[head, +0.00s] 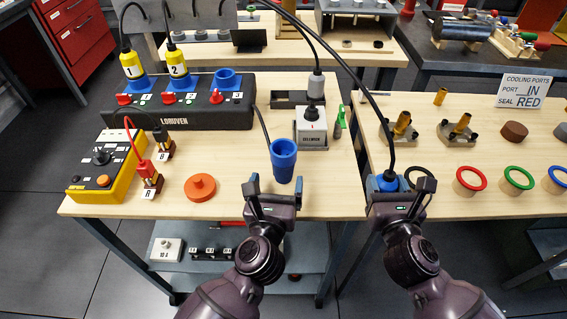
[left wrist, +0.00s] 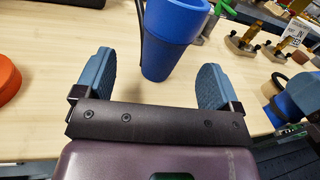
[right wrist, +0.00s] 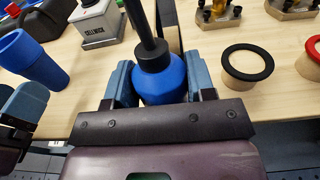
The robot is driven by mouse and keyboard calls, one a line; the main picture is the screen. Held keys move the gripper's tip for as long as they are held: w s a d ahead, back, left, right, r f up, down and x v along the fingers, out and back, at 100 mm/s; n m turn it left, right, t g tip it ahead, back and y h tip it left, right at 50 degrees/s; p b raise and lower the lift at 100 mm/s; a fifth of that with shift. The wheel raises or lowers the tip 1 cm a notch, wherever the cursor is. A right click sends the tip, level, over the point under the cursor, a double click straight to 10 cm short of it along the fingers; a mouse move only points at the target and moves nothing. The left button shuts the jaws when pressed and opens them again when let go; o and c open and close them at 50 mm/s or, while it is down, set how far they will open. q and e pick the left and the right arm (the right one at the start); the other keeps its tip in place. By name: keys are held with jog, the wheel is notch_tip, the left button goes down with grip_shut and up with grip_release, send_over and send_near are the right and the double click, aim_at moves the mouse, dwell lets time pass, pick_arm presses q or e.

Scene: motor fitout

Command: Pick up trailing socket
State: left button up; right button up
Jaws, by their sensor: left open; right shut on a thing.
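The trailing socket (head: 283,160), a blue tapered cup with an open top and a thin black cable, is near the front edge of the table. In the left wrist view the socket (left wrist: 172,40) shows ahead of and between the fingers. My left gripper (head: 273,192) is open and empty, just in front of it; no contact shows. My right gripper (head: 397,182) is shut on a blue plug (right wrist: 160,80) with a thick black cable. The right wrist view also shows the socket (right wrist: 33,60) at its left.
A grey-white unit (head: 312,127) stands behind. Colored rings (head: 470,179) line the right table.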

aim_at(283, 172)
pick_arm(q)
jog(key=shift+w+d, duration=0.3)
jog(key=shift+w, duration=0.65)
jog(key=shift+w+d, duration=0.25)
jog(key=shift+w, duration=0.65)
jog(key=shift+w+d, duration=0.3)
jog(key=shift+w, duration=0.65)
jog(key=shift+r, duration=0.1)
jog(key=c, duration=1.1)
